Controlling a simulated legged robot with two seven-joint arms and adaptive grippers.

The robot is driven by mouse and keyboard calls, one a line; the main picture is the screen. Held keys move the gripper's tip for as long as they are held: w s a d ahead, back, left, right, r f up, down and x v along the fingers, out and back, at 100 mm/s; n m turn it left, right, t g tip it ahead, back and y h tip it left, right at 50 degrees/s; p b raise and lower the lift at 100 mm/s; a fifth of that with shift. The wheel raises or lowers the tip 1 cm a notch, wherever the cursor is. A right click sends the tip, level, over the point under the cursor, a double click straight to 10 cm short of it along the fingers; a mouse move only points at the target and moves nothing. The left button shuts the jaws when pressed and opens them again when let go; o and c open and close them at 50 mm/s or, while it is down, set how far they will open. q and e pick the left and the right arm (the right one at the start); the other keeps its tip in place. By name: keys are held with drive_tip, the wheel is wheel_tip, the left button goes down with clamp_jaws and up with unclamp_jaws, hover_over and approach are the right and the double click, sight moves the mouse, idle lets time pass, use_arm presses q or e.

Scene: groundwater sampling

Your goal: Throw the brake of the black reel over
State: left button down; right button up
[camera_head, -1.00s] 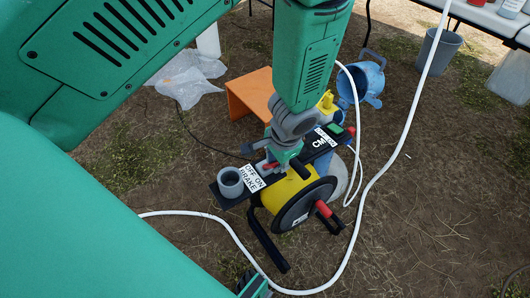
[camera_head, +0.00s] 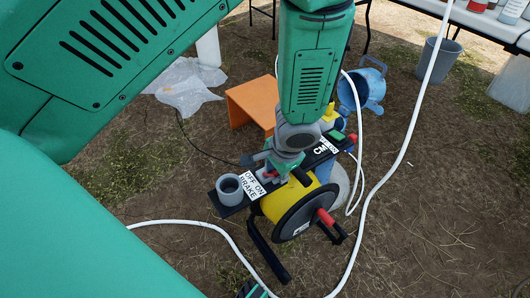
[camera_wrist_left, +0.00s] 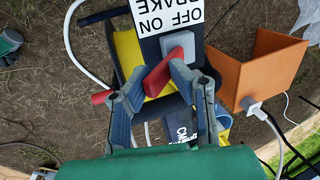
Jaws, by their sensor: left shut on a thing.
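The reel has a yellow drum and a black side disc (camera_head: 310,212) on a black frame. A black plate on top carries the white OFF ON BRAKE label (camera_head: 253,187); the label also shows upside down in the wrist view (camera_wrist_left: 172,20). Beside it, the red brake lever (camera_wrist_left: 157,76) rises from a grey block (camera_wrist_left: 178,46) and leans to the picture's left, the side of the word ON. My left gripper (camera_head: 271,173) is at the plate, shut on the lever, which lies between its fingers in the wrist view. The head view mostly hides the lever.
A grey cup (camera_head: 230,187) sits on the plate's near end. The reel's red crank handle (camera_head: 325,216) sticks out from its disc. A white hose (camera_head: 378,190) loops around the reel. An orange stand (camera_head: 254,103) and a blue jug (camera_head: 369,88) are behind.

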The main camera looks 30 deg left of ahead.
use_arm(q)
drive_tip(key=c, duration=2.3)
unclamp_jaws()
drive_tip(key=shift+d, duration=0.65)
drive_tip(key=shift+w+d+t, duration=0.1)
drive_tip(key=shift+w+t, duration=0.05)
drive_tip(key=shift+t, duration=0.15)
drive_tip(key=o, duration=0.8)
drive_tip(key=shift+c, duration=0.2)
drive_tip(key=shift+r, duration=0.1)
drive_tip(key=w+v, duration=0.1)
drive_tip(key=v, duration=0.6)
drive_tip(key=shift+s+r, duration=0.25)
drive_tip(key=shift+s, duration=0.2)
drive_tip(key=shift+d, duration=0.1)
